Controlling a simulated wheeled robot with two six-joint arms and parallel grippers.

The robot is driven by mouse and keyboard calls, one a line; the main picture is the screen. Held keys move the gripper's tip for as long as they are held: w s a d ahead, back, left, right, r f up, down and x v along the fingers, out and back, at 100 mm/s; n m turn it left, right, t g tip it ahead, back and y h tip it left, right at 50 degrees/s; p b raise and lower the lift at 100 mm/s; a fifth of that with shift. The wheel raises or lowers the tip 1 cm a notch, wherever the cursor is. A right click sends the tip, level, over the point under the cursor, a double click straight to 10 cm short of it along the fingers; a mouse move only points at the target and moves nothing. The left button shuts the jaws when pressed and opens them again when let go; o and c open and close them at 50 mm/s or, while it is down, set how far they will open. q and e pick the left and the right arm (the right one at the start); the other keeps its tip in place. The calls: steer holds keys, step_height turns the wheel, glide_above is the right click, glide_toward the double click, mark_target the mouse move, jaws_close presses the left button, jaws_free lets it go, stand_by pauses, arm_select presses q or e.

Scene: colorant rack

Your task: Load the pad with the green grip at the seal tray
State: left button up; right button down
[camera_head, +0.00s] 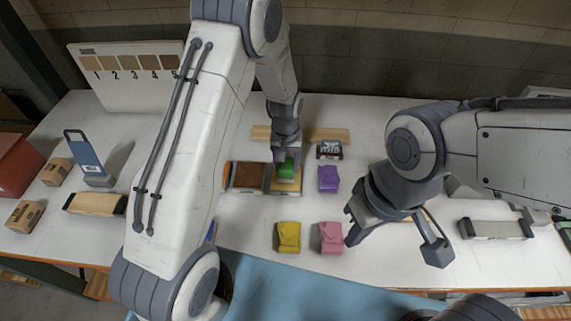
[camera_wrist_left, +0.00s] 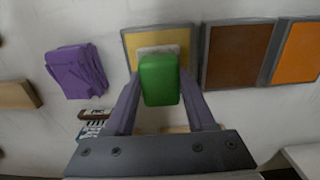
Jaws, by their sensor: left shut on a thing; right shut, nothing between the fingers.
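My left gripper (camera_head: 287,160) is shut on the green-gripped pad (camera_head: 287,169). In the left wrist view, the green grip (camera_wrist_left: 160,80) sits between the fingers, with a pale pad edge (camera_wrist_left: 158,49) showing beyond it. The pad is over the yellow section (camera_wrist_left: 180,42) of a tray row; whether it touches the surface I cannot tell. Beside it are a brown section (camera_wrist_left: 237,55) and an orange section (camera_wrist_left: 299,52). Which of these is the seal tray is not readable. My right gripper (camera_head: 352,236) is shut and empty near the pink pad.
Purple (camera_head: 328,179), yellow (camera_head: 288,237) and pink (camera_head: 331,238) gripped pads stand around the tray row. A small dark labelled block (camera_head: 329,150) lies behind the purple one. A numbered board (camera_head: 125,75) stands at the back left.

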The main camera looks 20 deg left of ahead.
mark_target(286, 165)
arm_select(q)
steer(key=shift+f+b, duration=0.35)
steer(key=shift+f, duration=0.2)
stand_by(1.2)
steer(key=shift+r, duration=0.1)
step_height(286, 165, up, 7)
steer(key=p, duration=0.5)
stand_by(0.3)
stand_by(0.5)
